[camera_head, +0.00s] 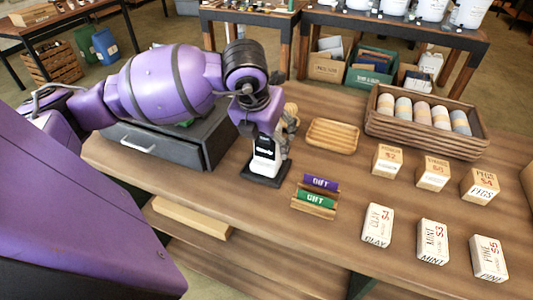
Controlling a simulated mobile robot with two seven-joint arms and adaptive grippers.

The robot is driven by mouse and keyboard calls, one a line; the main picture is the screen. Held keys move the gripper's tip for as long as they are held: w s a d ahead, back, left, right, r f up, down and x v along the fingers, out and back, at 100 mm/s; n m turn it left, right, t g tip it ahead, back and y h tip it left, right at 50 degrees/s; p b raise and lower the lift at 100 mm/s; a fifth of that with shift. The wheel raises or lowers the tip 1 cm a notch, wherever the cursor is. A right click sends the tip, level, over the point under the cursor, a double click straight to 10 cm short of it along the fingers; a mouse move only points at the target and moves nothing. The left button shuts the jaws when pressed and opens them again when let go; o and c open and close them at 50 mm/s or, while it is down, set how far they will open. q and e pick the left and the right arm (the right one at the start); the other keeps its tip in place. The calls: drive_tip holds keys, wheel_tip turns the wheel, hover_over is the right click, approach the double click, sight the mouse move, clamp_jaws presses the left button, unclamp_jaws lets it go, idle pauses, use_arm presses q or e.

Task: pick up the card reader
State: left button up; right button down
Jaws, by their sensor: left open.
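The card reader (264,160) appears as a small white upright device with a dark face, on a black base on the wooden counter. My left arm reaches in from the left over the dark cash drawer. My left gripper (266,134) is open, pointing down right at the top of the card reader. Its fingers are small and partly hidden by the purple wrist, so I cannot tell whether they touch the reader. My right gripper is not in view.
Right of the reader are a wooden tray (332,136), a gift card holder (314,201), several price boxes and a wooden crate (425,136). A tan object (290,117) stands close behind the gripper. The dark cash drawer (150,150) is to the left.

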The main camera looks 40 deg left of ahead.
use_arm(q)
clamp_jaws()
idle(0.6)
drive_tip(key=shift+r, duration=0.1)
